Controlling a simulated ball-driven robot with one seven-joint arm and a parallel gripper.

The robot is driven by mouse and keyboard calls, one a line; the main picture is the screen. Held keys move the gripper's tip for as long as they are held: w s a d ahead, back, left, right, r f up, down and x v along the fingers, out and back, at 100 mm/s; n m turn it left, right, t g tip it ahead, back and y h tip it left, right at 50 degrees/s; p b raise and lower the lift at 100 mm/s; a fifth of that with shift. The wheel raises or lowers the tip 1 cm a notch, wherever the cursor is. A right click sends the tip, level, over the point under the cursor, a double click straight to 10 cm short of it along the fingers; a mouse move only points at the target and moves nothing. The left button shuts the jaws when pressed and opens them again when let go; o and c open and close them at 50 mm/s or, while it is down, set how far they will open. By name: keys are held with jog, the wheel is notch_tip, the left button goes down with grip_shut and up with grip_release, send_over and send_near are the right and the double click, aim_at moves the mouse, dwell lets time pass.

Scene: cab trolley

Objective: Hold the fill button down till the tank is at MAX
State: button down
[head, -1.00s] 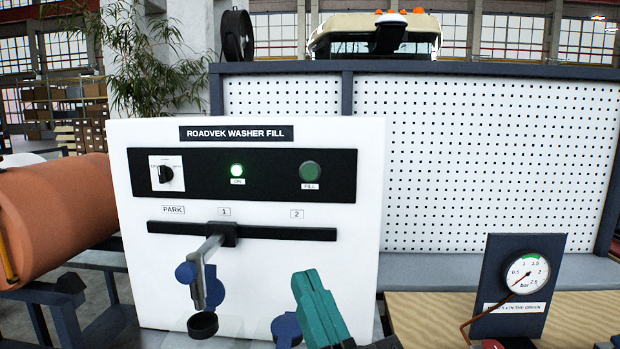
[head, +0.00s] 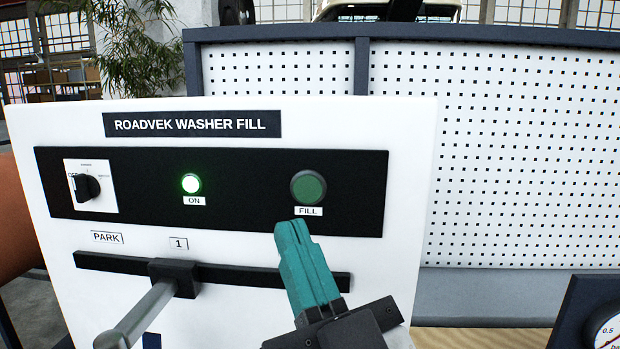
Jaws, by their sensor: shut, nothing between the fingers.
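The green FILL button (head: 308,187) is at the right of the black control strip on the white washer fill panel (head: 400,180). It is unlit, with a FILL label below it. My gripper (head: 292,226) has teal fingers, shut and empty. In the picture its tip lies just below the FILL label; I cannot tell its distance from the panel. The ON lamp (head: 191,183) glows green. A rotary knob (head: 87,187) sits at the left of the strip. The tank and its MAX mark are not seen.
A pressure gauge (head: 608,330) is cut off at the lower right. A white pegboard (head: 500,150) stands behind on the right.

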jog(key=shift+w, duration=0.25)
jog(key=shift+w, duration=0.15)
jog(key=p, duration=0.2)
send_near(301, 179)
jog(key=shift+w+a+r, duration=0.4)
jog(key=shift+w+r, duration=0.05)
jog(key=shift+r, duration=0.15)
jog(key=shift+w+a+r, duration=0.4)
jog(key=shift+a+r, duration=0.05)
jog(key=shift+r, duration=0.2)
jog(key=shift+w+a+r, duration=0.4)
jog(key=shift+w+r, duration=0.05)
jog(key=shift+r, duration=0.15)
dwell(0.6)
jog(key=shift+w, duration=0.4)
jog(key=shift+w, duration=0.5)
dwell(3.7)
